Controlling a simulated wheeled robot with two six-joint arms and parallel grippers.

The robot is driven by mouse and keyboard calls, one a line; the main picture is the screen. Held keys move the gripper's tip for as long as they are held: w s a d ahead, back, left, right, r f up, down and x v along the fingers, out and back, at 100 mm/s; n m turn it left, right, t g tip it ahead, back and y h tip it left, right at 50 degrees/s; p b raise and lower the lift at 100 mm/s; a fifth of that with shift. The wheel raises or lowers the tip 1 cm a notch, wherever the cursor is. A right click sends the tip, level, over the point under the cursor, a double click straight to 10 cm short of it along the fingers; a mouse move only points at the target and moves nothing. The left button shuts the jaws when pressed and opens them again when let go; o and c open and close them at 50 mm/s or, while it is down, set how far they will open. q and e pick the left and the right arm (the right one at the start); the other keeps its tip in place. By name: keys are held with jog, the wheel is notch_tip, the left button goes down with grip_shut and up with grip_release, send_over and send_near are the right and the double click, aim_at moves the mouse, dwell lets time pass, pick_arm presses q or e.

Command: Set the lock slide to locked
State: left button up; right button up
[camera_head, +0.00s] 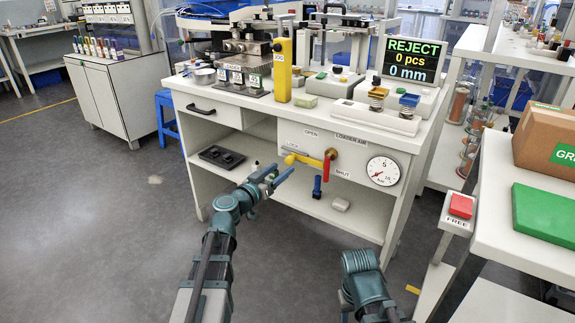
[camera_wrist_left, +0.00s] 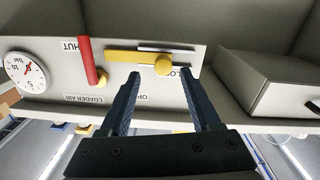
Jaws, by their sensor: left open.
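The lock slide is a yellow bar with a round yellow knob (camera_head: 290,159) on the white front panel (camera_head: 355,145) under the bench top. It also shows in the left wrist view as a yellow bar (camera_wrist_left: 125,56) and knob (camera_wrist_left: 163,65), seen upside down. A LOCK label sits by its knob end and is partly hidden by a finger in the wrist view. My left gripper (camera_head: 279,176) is open in front of the panel. In the left wrist view its fingertips (camera_wrist_left: 160,76) lie on either side of the knob; contact cannot be told. My right gripper is not in view.
A red valve handle (camera_head: 326,167) hangs just right of the slide, with a pressure gauge (camera_head: 383,171) beyond it. A blue handled thing (camera_head: 317,187) and a black tray (camera_head: 222,157) are below. A drawer (camera_head: 214,110) is at left.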

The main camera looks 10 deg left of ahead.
pick_arm(q)
jog(key=v, duration=0.8)
jog(key=s+d+f+m+g+h+p, duration=0.2)
jog(key=s+d+f+g, duration=0.15)
jog(key=d, duration=0.45)
jog(key=s+d+f+m+g+h+p, duration=0.1)
jog(key=s+d+f+m+g+p, duration=0.15)
jog(key=d+g, duration=0.45)
jog(key=s+d+f+n+g+y+p, duration=0.1)
jog(key=s+d+f+g+y, duration=0.25)
jog(key=s, duration=0.25)
jog(key=s+d+f+g+y+p, duration=0.1)
jog(key=s+d+f+g+y, duration=0.15)
jog(key=s+f, duration=0.2)
jog(key=s+a+r+n+y+p, duration=0.1)
jog(key=s+a+n+y+p, duration=0.15)
jog(key=s+y, duration=0.3)
notch_tip(320, 180, up, 38)
jog(key=p, duration=3.7)
jog(key=shift+a+f+h+p, duration=0.15)
jog(key=shift+a+h+p, duration=0.15)
jog(key=shift+h, duration=0.15)
